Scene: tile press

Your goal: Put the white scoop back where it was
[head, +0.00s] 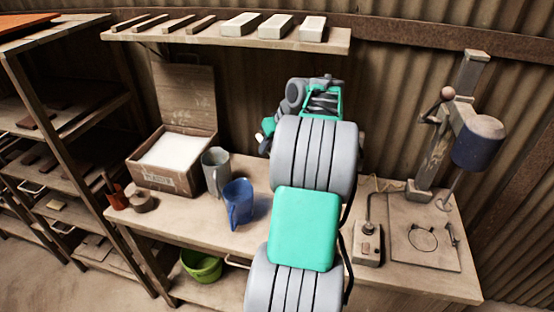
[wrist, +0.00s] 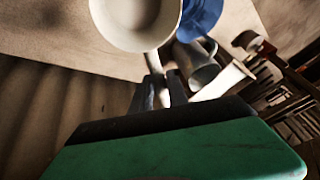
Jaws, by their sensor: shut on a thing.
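The white scoop (wrist: 138,18) fills the top of the wrist view, its round bowl toward the top edge. Its handle runs down between the fingers of my gripper (wrist: 164,92), which is shut on it. The scoop looks held in the air, clear of the table. In the head view my own arm hides the gripper and most or all of the scoop. The wooden box (head: 165,181) with its lid raised holds white powder (head: 172,151) at the left of the workbench. It also shows in the wrist view as a white patch (wrist: 222,82).
A blue mug (head: 238,203) and a grey mug (head: 215,168) stand right of the box. A roll of tape (head: 143,201) lies in front of it. A lever press (head: 437,140) stands at the right. A shelf (head: 225,38) with several bars hangs above the bench.

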